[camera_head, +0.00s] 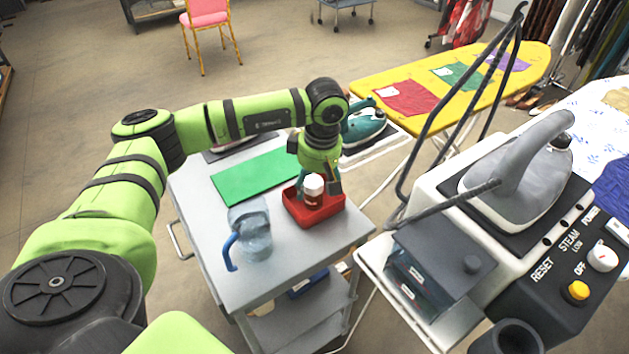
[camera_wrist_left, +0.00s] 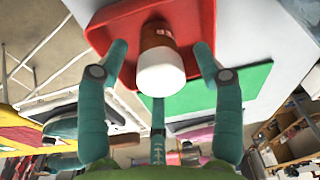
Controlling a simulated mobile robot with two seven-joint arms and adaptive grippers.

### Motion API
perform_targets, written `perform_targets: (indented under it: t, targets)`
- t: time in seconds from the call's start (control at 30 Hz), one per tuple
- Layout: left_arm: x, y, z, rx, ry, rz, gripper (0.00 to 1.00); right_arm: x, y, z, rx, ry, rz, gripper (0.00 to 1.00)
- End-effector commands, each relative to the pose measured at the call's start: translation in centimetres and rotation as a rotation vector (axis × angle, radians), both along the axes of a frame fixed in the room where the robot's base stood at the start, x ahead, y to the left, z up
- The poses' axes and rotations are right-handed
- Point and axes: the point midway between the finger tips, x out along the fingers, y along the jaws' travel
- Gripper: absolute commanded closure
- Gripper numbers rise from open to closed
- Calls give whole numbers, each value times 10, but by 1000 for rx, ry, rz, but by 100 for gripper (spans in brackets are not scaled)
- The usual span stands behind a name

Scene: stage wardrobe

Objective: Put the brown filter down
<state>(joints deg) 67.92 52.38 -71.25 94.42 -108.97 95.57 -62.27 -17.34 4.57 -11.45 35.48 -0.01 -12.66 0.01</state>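The brown filter (camera_head: 313,197), a brown cylinder with a white cap, is upright in the red tray (camera_head: 318,219) on the grey cart. In the left wrist view the filter (camera_wrist_left: 160,70) shows its white end towards me, with the red tray (camera_wrist_left: 95,30) behind it. My left gripper (camera_head: 318,186) points down over the tray, its fingers on either side of the filter. In the wrist view the left gripper (camera_wrist_left: 161,55) is open, with gaps between both fingers and the filter. The filter's base is hidden by the tray's front wall. My right gripper is not in view.
The grey cart top (camera_head: 207,225) also holds a green mat (camera_head: 245,178) and a clear jug with a blue handle (camera_head: 252,235). A teal iron (camera_head: 362,128) stands behind the tray. A steam station (camera_head: 450,220) is close on the right.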

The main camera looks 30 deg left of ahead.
Motion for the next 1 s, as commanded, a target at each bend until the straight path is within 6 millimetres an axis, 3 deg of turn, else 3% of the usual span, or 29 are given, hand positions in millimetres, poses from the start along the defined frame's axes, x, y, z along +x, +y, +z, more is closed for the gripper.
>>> perform_targets:
  t: [0.27,0.7,1.0]
  targets:
    - [1,-1,8,-1,-3,0,33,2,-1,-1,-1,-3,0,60]
    - [0,-12,93,-1,-5,-1,33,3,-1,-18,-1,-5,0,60]
    - [-2,-15,120,-1,-1,-1,33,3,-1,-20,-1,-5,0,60]
